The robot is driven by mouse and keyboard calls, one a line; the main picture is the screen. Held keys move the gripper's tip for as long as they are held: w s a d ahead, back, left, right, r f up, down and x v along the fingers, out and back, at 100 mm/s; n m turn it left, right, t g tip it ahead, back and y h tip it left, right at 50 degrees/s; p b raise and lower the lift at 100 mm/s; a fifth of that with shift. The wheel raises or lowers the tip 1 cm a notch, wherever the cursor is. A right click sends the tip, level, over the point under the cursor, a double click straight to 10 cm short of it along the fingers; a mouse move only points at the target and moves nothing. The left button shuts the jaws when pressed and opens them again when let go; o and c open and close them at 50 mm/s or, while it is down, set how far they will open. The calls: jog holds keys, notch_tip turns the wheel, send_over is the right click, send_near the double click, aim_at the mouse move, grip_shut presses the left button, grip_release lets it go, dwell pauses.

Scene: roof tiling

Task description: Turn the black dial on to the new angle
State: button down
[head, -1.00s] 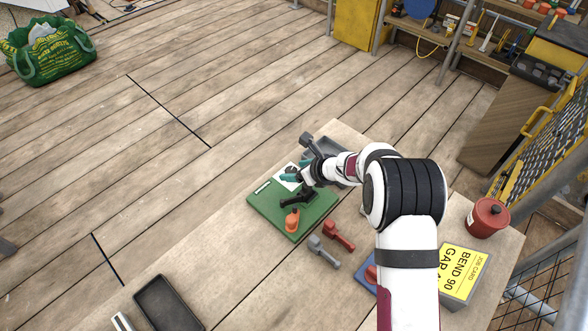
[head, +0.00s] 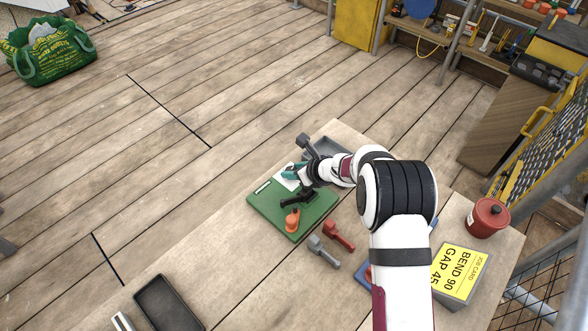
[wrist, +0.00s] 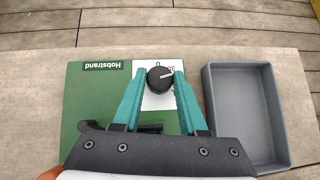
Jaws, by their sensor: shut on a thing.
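The black dial (wrist: 160,80) sits on a white scale plate (wrist: 152,100) on the green board (wrist: 85,90). In the wrist view its white pointer line points right and slightly up. A 0 shows above the dial and part of a number, perhaps 30, at its upper right. My gripper (wrist: 158,79) has its teal fingers closed on the dial, one on each side. In the head view the gripper (head: 289,173) is at the board's far corner, and the dial is hard to make out there. The card (head: 456,272) reads BEND 90, GAP 45.
A black lever (head: 298,199) and an orange part (head: 292,219) are on the board. A grey tray (wrist: 246,115) stands close right of the board in the wrist view. Grey (head: 324,251) and red (head: 340,236) handled parts lie in front. A red pot (head: 488,217) stands right.

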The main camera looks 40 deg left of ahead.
jog(key=shift+s+a+r+m+t, duration=0.1)
jog(key=shift+s+a+m+t, duration=0.05)
jog(key=shift+m+t, duration=0.65)
jog(key=shift+m+t+h, duration=0.6)
jog(key=shift+m+t, duration=0.3)
jog(key=shift+m, duration=0.5)
jog(key=shift+c, duration=2.3)
grip_release()
jog(key=v, duration=1.6)
